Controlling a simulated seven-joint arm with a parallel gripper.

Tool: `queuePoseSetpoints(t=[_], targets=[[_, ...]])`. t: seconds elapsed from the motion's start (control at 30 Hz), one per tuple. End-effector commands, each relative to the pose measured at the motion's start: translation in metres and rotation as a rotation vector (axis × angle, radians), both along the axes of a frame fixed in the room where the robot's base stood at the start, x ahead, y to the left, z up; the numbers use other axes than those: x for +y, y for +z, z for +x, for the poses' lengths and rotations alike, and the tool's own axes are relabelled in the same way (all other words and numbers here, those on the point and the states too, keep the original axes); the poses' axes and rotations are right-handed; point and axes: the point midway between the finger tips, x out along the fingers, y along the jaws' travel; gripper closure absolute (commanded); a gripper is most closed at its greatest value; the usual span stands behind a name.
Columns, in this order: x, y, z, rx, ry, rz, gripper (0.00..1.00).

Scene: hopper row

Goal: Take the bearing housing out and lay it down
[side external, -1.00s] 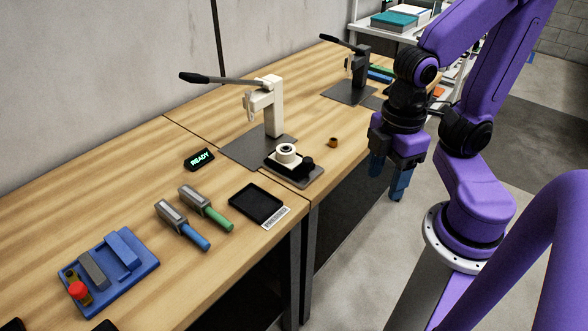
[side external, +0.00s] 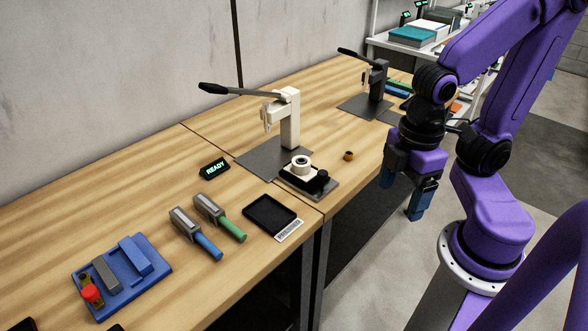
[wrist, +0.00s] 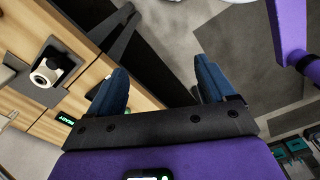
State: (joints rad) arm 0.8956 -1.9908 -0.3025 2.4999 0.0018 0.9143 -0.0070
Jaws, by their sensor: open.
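The bearing housing (side external: 301,165) looks like a short white cylinder with a dark hole in its top. It sits upright on a dark fixture plate (side external: 322,191) in front of the cream lever press (side external: 290,118). In the wrist view the housing (wrist: 45,75) shows at the left, well away from my fingers. My gripper (side external: 402,198) is open and empty. It hangs with its blue fingers pointing down, to the right of the bench edge and apart from the housing. Its fingers also show in the wrist view (wrist: 161,66).
A black tray (side external: 250,217) with a label lies in front of the fixture. A small brown ring (side external: 348,156) lies on the bench. Two handled tools (side external: 210,222), a blue holder (side external: 150,282) and a READY display (side external: 214,168) are to the left. A dark press (side external: 376,82) stands farther back.

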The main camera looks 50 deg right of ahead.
Motion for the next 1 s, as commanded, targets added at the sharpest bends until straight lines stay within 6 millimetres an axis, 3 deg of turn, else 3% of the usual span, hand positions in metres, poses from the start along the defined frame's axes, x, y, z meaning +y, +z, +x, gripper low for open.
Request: queuePoseSetpoints(t=[0.17, 0.57, 0.77, 1.0], targets=[[0.008, 0.004, 0.022, -0.002, 0.048, -0.003, 0.17], [0.018, 0.018, 0.134, -0.008, 0.312, -0.019, 0.17], [0.005, 0.02, 0.191, -0.007, 0.45, -0.025, 0.17], [-0.027, 0.02, 0.255, -0.003, 0.614, -0.03, 0.17]])
